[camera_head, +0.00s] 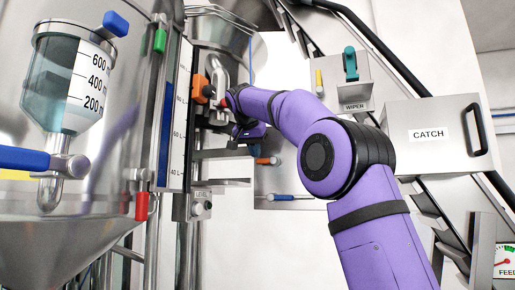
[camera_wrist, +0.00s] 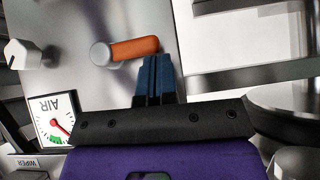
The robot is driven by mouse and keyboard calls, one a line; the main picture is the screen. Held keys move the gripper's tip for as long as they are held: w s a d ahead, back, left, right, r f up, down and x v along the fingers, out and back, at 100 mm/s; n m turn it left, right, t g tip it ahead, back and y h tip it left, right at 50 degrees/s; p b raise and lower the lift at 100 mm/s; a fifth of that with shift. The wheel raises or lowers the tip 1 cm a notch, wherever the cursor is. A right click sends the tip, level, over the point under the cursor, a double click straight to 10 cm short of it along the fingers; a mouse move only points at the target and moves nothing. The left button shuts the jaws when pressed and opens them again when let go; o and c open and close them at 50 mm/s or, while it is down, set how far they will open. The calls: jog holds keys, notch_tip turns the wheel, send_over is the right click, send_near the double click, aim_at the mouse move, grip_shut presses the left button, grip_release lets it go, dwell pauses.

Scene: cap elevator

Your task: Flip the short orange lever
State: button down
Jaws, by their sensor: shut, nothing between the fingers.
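The short orange lever (camera_wrist: 135,48) shows in the wrist view as an orange handle on a round metal pivot, mounted on a grey metal panel (camera_wrist: 75,30). In the head view the orange lever (camera_head: 267,161) shows small, below my purple wrist. My gripper (camera_wrist: 158,60) is shut and empty. In the wrist view its blue fingertips are right beside the free end of the handle; I cannot tell whether they touch it. In the head view the fingers are mostly hidden by my arm and wrist.
A blue-handled lever (camera_head: 290,197) sits lower on the same panel. An AIR gauge (camera_wrist: 58,117) and a white knob (camera_wrist: 22,54) are near the orange lever. A CATCH box (camera_head: 437,136), a WIPER box (camera_head: 345,85) and a tank (camera_head: 70,80) stand around my arm.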

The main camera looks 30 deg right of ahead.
jog(key=shift+w+a+f+g, duration=0.1)
jog(key=shift+f+g, duration=0.1)
jog(key=shift+g, duration=0.1)
jog(key=shift+h, duration=0.3)
dwell(0.3)
